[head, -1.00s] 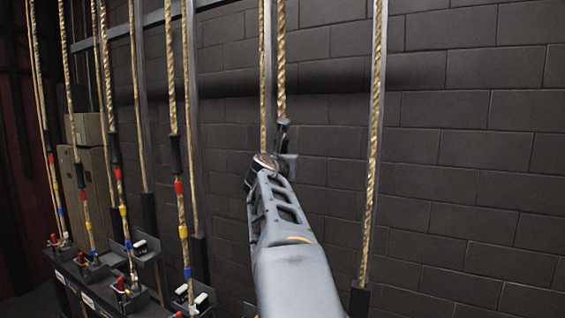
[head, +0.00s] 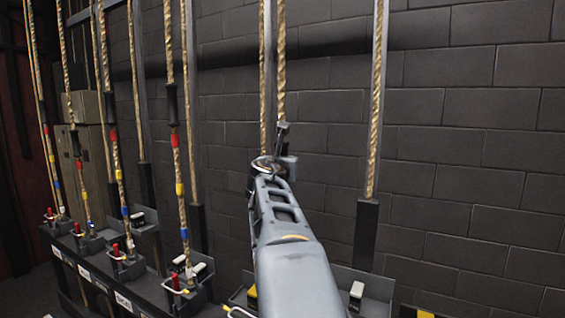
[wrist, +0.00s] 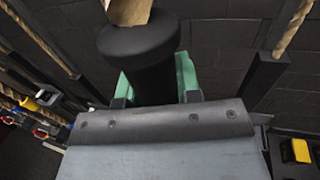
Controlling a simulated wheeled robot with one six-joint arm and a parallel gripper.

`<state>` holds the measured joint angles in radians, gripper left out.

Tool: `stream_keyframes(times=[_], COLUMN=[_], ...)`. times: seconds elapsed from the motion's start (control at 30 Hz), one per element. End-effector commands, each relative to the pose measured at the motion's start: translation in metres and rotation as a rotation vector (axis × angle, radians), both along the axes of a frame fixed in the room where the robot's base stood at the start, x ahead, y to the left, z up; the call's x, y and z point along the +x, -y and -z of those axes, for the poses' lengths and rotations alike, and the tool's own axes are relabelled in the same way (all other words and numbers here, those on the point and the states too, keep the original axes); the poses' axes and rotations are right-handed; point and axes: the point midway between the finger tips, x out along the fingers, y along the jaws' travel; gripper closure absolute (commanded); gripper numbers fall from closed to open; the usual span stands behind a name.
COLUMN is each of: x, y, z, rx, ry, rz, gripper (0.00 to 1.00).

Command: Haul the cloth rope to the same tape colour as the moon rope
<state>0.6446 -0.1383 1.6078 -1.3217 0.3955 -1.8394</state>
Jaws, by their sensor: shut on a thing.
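My gripper (head: 274,162) is at the far end of my arm in the head view, shut on the black grip (head: 281,132) of a tan rope (head: 281,60). In the wrist view, my gripper's green fingers (wrist: 157,78) lie on both sides of this upright black grip (wrist: 140,42), with tan rope (wrist: 128,10) above it. The held rope's lower part and any tape on it are hidden behind my arm. Several other ropes hang at left with black grips and red, yellow and blue tape; the nearest is the taped rope (head: 179,165). I cannot read the labels naming the ropes.
A rail with red-handled rope locks (head: 178,282) and white labels (head: 123,302) runs along the lower left. A dark post (head: 366,235) with a plain rope stands right of my arm. The block wall (head: 470,150) is behind; the space at right is clear.

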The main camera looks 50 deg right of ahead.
Motion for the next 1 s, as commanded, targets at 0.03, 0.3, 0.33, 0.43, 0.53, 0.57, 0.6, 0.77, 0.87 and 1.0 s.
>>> stream_keyframes(times=[0.03,0.3,0.33,0.43,0.53,0.57,0.6,0.77,0.87,1.0], x=[-0.0002,-0.0002,-0.0002,-0.0003,-0.0002,-0.0002,-0.0002,-0.0001,-0.0001,-0.0007], y=[0.0003,0.0002,0.0002,0.0001,0.0001,0.0001,0.0,-0.0001,-0.0002,-0.0014], z=[0.0066,0.0073,0.0072,0.0068,0.0066,0.0065,0.0064,0.0062,0.0062,0.0061], rx=[0.002,0.001,0.001,0.0,0.0,0.0,-0.001,-0.001,-0.001,-0.002], ry=[-0.001,-0.001,-0.001,0.0,0.0,0.0,0.001,0.001,0.001,0.001], rz=[0.001,0.001,0.001,0.001,0.001,0.0,0.0,0.0,0.0,-0.001], gripper=[1.0,1.0,1.0,1.0,0.63,0.6,0.56,0.43,0.43,0.43])
